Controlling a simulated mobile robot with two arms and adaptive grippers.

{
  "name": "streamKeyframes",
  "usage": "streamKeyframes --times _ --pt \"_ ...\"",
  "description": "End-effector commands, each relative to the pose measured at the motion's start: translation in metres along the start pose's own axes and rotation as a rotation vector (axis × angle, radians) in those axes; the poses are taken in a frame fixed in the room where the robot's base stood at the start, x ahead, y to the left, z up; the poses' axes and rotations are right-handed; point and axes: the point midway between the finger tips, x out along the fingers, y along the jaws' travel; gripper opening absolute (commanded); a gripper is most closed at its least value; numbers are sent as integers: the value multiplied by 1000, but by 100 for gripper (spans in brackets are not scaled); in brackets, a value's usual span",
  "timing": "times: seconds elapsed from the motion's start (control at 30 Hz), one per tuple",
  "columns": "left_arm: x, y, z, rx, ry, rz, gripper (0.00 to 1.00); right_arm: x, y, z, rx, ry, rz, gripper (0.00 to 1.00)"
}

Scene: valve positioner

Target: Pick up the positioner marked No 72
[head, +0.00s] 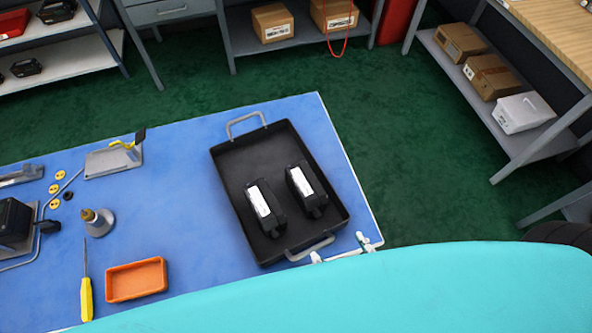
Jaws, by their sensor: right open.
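Two black positioners with white labels lie side by side in a black tray (262,158) on the blue table. The left positioner (266,208) is slightly nearer the tray's front than the right positioner (307,190). The label print is too small to read, so I cannot tell which one is No 72. The tips of my right gripper (342,250) show at the table's near right edge, just outside the tray's near right corner. They are apart and empty. The rest of that gripper is hidden behind the teal surface in front. My left gripper is not in view.
The tray has a raised rim and metal handles at its far and near ends. An orange dish (136,280), a yellow screwdriver (86,298), a metal cone-shaped part (98,223) and a clamp plate (113,160) lie left of it. Blue table surface beside the tray is clear.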

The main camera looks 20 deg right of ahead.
Motion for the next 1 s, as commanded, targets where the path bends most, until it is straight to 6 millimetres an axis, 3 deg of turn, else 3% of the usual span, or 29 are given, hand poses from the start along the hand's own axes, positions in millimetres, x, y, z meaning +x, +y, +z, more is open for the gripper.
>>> streamKeyframes --times 0.03,0.1,0.2,0.4,0.8,1.0 --pt "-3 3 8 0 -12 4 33 -9 2 -20 0 27 5 85" --pt "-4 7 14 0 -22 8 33 -15 3 -38 1 56 10 85" --pt "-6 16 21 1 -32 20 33 -16 5 -51 1 78 14 85" --pt "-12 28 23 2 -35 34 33 14 6 -58 2 86 15 85" --pt "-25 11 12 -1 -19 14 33 89 6 -62 0 81 14 85" --pt "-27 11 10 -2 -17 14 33 104 7 -62 1 81 14 85"
